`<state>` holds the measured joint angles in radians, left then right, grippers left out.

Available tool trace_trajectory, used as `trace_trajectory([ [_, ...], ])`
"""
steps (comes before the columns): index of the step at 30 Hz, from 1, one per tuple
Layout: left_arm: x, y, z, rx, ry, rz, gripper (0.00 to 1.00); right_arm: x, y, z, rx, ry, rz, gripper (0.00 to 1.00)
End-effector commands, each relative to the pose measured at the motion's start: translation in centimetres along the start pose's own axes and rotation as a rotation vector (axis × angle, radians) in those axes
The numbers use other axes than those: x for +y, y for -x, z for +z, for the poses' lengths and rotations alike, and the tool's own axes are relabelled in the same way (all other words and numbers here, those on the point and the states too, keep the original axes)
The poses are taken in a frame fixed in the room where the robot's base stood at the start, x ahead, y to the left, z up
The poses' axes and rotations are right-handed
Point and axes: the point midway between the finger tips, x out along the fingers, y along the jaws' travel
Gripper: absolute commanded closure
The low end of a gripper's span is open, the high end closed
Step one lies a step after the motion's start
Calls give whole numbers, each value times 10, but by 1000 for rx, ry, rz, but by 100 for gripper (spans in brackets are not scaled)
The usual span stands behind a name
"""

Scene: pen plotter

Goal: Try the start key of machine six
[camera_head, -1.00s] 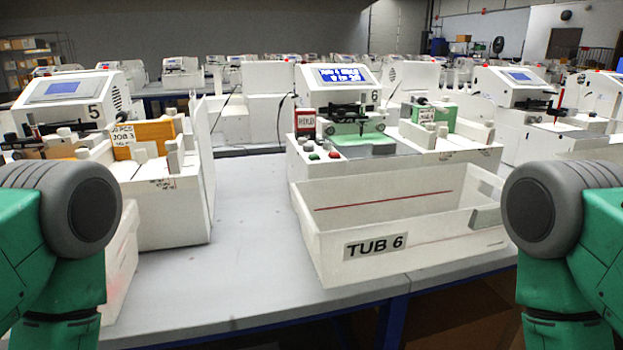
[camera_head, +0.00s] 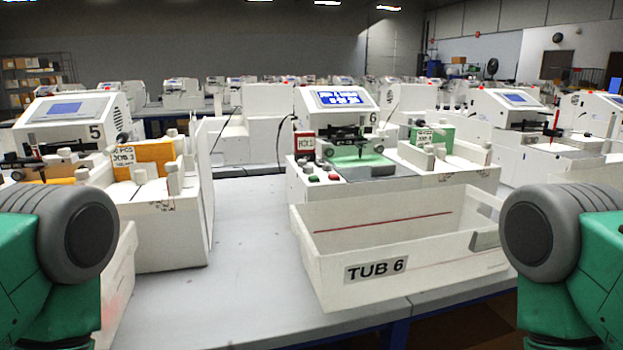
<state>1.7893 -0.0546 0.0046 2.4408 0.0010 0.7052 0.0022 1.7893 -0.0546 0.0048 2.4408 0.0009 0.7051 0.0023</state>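Machine six (camera_head: 336,105) stands in the middle, a white unit with the number 6 beside its lit blue screen (camera_head: 341,97). A green-lit bed lies under its carriage. On its front left are several small buttons, including a green one (camera_head: 313,178) and a red one (camera_head: 323,167); their labels are too small to read. A red-and-white card (camera_head: 304,145) stands behind them. A white tub marked TUB 6 (camera_head: 375,269) stands in front of the machine. My arms show at both sides, at the lower left and lower right; neither gripper is in view.
Machine five (camera_head: 75,125) with yellow blocks stands at the left, another machine (camera_head: 515,110) at the right. A green block (camera_head: 432,136) sits right of machine six's bed. Grey table (camera_head: 245,240) is bare between machine five and the tub. More machines fill the background.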

Motion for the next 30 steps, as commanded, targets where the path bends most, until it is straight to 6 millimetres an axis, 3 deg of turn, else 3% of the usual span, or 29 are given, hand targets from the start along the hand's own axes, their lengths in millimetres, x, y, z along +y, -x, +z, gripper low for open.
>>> trace_trajectory([
  [1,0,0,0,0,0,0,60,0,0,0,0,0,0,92],
  [2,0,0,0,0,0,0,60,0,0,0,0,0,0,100],
  [30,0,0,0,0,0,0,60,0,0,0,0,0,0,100],
])
